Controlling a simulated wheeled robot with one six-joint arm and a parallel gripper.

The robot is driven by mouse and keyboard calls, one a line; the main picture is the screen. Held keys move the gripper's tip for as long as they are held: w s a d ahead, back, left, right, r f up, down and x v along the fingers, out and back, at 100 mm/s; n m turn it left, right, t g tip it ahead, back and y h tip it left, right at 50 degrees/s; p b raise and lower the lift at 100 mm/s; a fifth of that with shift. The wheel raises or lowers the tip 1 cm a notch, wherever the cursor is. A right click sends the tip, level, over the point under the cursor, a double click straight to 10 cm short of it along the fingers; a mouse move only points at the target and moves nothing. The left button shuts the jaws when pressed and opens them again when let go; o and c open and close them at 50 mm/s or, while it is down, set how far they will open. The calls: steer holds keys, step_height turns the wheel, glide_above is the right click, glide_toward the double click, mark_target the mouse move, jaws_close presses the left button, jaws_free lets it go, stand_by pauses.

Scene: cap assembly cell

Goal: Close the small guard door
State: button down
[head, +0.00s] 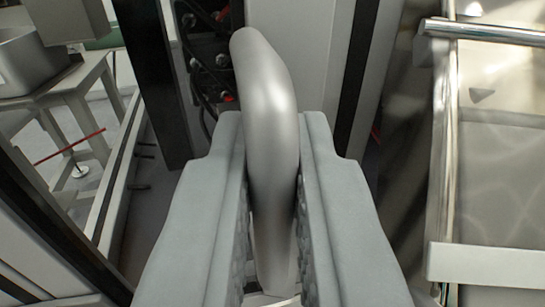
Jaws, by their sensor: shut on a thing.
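My gripper (272,200) fills the lower middle of the head view. Its two grey fingers are shut on a smooth, curved metal door handle (268,90), one finger on each side. The handle stands upright in the picture, and its top end bends to the left above the fingertips. A pale panel or frame post (315,70), which may belong to the guard door, is behind the handle. I cannot see enough of the door to tell how far open it is.
A dark upright post (155,80) is left of the handle, with cables and connectors (212,60) beside it. A metal stand (60,90) is at the far left. A shiny metal bin or tray with a rail (490,32) is close on the right.

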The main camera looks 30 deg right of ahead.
steer(key=shift+w+d, duration=0.35)
steer(key=shift+w, duration=0.2)
steer(key=c, duration=1.6)
jaws_free()
steer(key=v, duration=1.7)
steer(key=shift+s+a, duration=0.1)
steer(key=shift+a, duration=0.1)
